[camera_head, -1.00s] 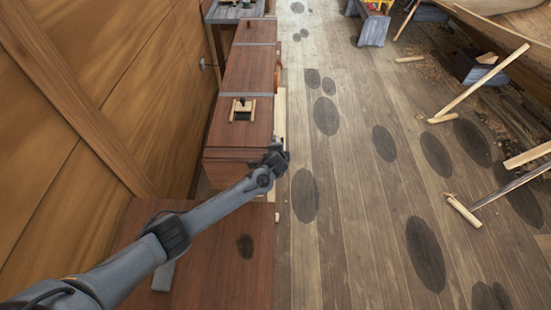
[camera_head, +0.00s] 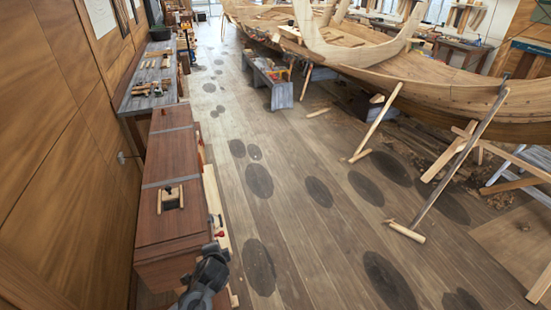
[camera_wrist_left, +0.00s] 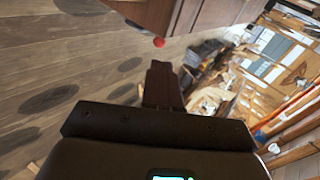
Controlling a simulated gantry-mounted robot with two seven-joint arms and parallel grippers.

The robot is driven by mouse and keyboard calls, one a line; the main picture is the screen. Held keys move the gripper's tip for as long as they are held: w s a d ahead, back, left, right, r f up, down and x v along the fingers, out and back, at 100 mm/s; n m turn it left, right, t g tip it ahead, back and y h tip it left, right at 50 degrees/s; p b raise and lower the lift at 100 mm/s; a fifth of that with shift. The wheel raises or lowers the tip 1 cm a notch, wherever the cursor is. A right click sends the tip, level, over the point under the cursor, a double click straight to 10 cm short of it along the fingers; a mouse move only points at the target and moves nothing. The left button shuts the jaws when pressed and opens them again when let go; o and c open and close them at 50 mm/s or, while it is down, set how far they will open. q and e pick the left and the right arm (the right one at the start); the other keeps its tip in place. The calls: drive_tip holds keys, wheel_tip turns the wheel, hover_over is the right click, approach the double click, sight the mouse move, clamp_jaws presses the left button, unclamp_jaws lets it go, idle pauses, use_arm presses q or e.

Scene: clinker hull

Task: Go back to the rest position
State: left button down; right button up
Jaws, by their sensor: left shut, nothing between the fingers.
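My left gripper (camera_head: 212,262) is at the bottom of the head view, beside the near end of a long reddish-brown chest (camera_head: 168,222). Most of my left arm is out of the frame below. In the left wrist view my left gripper's fingers (camera_wrist_left: 163,85) are together with nothing between them. They point out over the room and touch nothing that I can see. My right gripper is in neither view.
A grey workbench (camera_head: 150,88) with tools stands beyond the chest along the wooden wall. A wooden boat hull (camera_head: 430,80) on props fills the upper right. Slanted props (camera_head: 376,122) stand on the floor. The plank floor (camera_head: 290,215) between is mostly clear.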

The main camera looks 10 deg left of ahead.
use_arm(q)
drive_tip(key=s+d+f+g, duration=0.2)
drive_tip(key=s+d+f, duration=0.1)
drive_tip(key=s+f, duration=0.6)
drive_tip(key=s+d+f+n+g+h+p, duration=0.1)
drive_tip(key=s+d+f+h, duration=0.15)
drive_tip(key=s, duration=0.45)
drive_tip(key=s+d+f+n+g+h+p, duration=0.1)
drive_tip(key=s+d, duration=0.3)
drive_tip(key=s, duration=0.3)
drive_tip(key=s+r+n+g+h, duration=0.1)
drive_tip(key=s+r+n+g, duration=0.15)
drive_tip(key=s+r, duration=0.6)
drive_tip(key=s+a+r+n, duration=0.3)
drive_tip(key=r+n, duration=0.1)
drive_tip(key=r, duration=0.3)
drive_tip(key=shift+r+t+p, duration=0.4)
drive_tip(key=shift+t+p, duration=0.05)
drive_tip(key=shift+n, duration=0.25)
